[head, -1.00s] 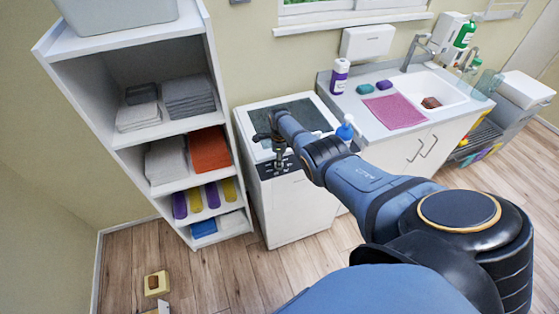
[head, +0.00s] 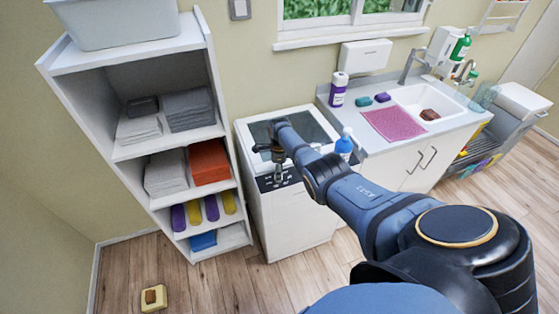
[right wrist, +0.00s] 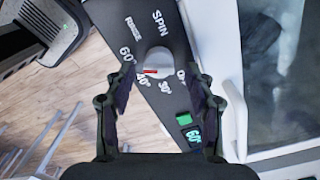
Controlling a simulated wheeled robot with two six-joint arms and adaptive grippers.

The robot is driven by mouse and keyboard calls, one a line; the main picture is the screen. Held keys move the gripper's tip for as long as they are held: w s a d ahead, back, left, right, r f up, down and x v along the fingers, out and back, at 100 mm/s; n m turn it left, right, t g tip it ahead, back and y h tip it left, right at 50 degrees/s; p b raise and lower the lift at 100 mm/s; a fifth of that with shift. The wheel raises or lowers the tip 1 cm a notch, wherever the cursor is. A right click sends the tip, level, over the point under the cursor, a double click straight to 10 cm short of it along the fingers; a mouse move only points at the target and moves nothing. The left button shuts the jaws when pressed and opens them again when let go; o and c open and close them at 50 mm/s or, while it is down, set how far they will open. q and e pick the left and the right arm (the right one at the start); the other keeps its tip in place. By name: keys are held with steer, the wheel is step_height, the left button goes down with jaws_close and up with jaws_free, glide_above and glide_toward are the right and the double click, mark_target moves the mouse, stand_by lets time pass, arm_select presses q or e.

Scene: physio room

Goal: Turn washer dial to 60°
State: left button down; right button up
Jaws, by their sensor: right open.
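The washer (head: 290,225) is a white top-loader with a dark panel along its front top edge. In the right wrist view its dial (right wrist: 160,60) is a pale round knob with a red mark pointing left, between the 60° and 40° labels. RINSE, SPIN and 30° labels also surround it. A small display (right wrist: 194,138) on the panel appears to read 60. My right gripper (right wrist: 160,72) is open, with a finger on each side of the dial and gaps between. In the head view this gripper (head: 278,174) hangs over the panel and hides the dial. My left gripper is out of view.
A white shelf unit (head: 165,140) with towels and rolls stands close left of the washer. A blue pump bottle (head: 344,146) stands at its right, near the sink counter (head: 372,143). A small yellowish box (head: 153,297) lies on the floor.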

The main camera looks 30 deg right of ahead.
step_height(320, 180, up, 11)
stand_by(0.3)
steer(key=shift+s+f, duration=0.1)
